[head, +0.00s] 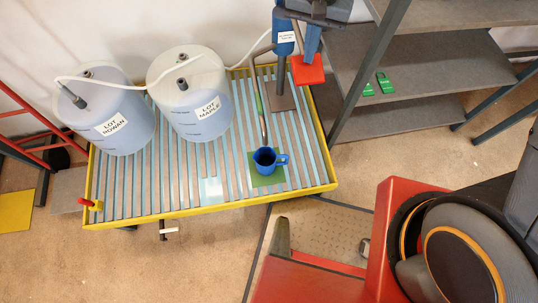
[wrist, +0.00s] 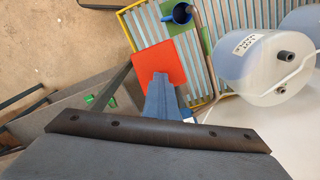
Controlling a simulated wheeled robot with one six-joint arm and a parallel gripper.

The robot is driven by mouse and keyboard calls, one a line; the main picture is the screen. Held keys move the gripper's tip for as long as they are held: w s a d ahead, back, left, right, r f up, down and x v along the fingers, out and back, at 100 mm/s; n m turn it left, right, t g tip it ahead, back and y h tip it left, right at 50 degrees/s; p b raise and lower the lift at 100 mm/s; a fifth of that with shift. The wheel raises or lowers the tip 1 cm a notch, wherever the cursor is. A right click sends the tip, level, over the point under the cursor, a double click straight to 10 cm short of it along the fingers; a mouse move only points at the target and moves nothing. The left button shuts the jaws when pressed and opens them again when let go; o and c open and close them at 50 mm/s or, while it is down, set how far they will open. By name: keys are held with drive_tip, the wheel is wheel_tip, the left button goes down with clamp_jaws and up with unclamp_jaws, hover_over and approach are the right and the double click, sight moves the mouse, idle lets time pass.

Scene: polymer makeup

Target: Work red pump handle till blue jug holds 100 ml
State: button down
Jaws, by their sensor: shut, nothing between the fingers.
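The blue jug (head: 265,160) stands upright on a green square (head: 266,180), under the thin spout pipe. Its liquid level is not readable.
Drums labelled LOT ROWAN (head: 108,112) and LOT MAPLE (head: 190,95) stand on the slatted, yellow-edged tray (head: 180,213). A white hose runs to the pump. Grey shelving (head: 425,68) is close on the right.

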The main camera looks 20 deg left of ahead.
wheel_tip(320, 180, up, 12)
drive_tip(key=p, duration=1)
drive_tip(key=shift+r, duration=0.2)
